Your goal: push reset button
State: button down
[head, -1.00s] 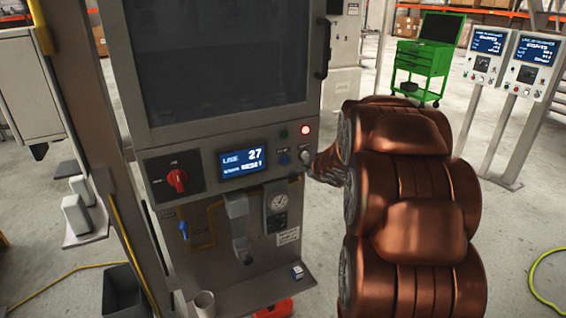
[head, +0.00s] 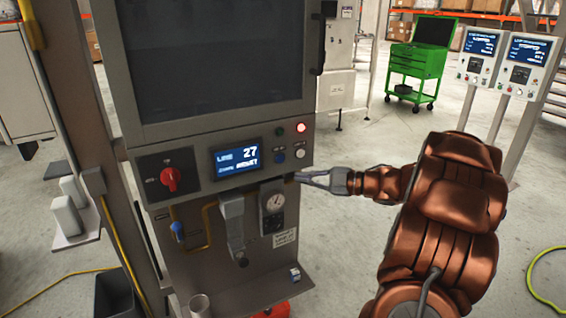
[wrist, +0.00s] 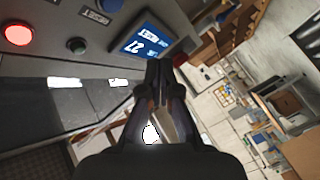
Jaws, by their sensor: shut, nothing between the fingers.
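The control panel on the grey machine has a blue button (head: 280,156), a pale button (head: 300,153), a green button (head: 279,132) and a lit red light (head: 301,127). In the wrist view the shut fingertips (wrist: 157,70) point past the display (wrist: 142,38), with the red light (wrist: 17,34) at upper left.
The blue display (head: 237,157) shows 27, and a red rotary switch (head: 170,180) is left of it. A gauge (head: 274,202) and a small shelf (head: 260,290) are below. A green tool cabinet (head: 420,65) and two display posts (head: 480,55) stand behind. Open floor lies to the right.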

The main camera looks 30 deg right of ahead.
aim_at(280, 159)
jog(key=shift+s+a+y, duration=0.15)
jog(key=shift+s+y, duration=0.15)
jog(key=shift+s, duration=0.2)
jog(key=shift+w+d+p, duration=0.2)
jog(key=shift+w+p, duration=0.65)
jog(key=shift+w, duration=1.35)
jog(key=shift+w+d+p, duration=0.2)
jog(key=shift+w+p, duration=0.6)
jog(key=shift+w, duration=1.4)
jog(key=shift+w, duration=0.15)
jog(key=shift+w, duration=0.25)
